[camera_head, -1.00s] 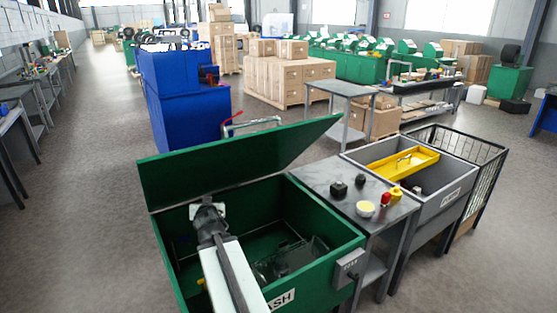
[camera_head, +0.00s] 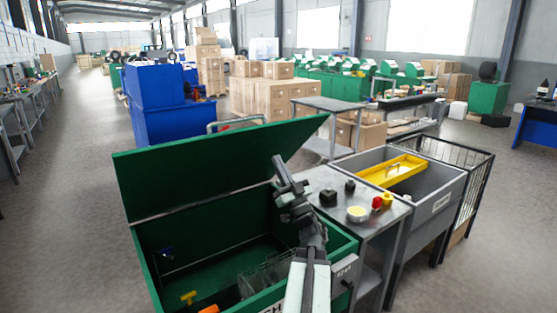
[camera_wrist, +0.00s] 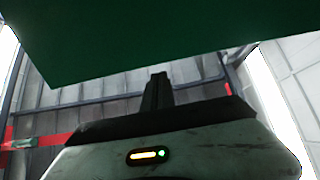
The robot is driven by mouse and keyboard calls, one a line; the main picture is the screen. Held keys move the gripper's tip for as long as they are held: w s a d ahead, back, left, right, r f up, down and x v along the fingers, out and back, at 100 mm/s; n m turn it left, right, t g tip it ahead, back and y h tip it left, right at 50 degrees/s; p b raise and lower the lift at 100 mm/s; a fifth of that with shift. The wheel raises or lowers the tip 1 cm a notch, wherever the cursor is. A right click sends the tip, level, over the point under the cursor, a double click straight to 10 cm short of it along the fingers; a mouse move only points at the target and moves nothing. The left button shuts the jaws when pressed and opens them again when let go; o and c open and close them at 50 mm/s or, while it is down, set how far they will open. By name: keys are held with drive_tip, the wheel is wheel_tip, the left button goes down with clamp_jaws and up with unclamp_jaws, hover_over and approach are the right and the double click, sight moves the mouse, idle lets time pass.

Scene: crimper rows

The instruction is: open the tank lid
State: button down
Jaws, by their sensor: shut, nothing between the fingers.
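The green tank (camera_head: 190,235) stands in front of me, open at the top. Its green lid (camera_head: 205,170) is raised on the rear hinge side and tilted up at a slant. My gripper (camera_head: 282,170) is shut and empty, pointing up near the right end of the lid, above the tank's right side. In the wrist view the fingers (camera_wrist: 157,90) are together, and the green lid (camera_wrist: 150,40) fills the top of the picture. I cannot tell whether they touch it. A wire basket (camera_head: 265,275) shows inside the tank, partly hidden.
Open floor (camera_head: 60,240) lies to the left.

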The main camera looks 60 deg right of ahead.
sight(261, 129)
drive_tip(key=p+x, duration=0.5)
drive_tip(key=x, duration=0.4)
drive_tip(key=shift+r, duration=0.15)
drive_tip(key=shift+w+d+r+p, duration=0.15)
drive_tip(key=shift+w+r+p, duration=0.1)
drive_tip(key=shift+w+p, duration=0.15)
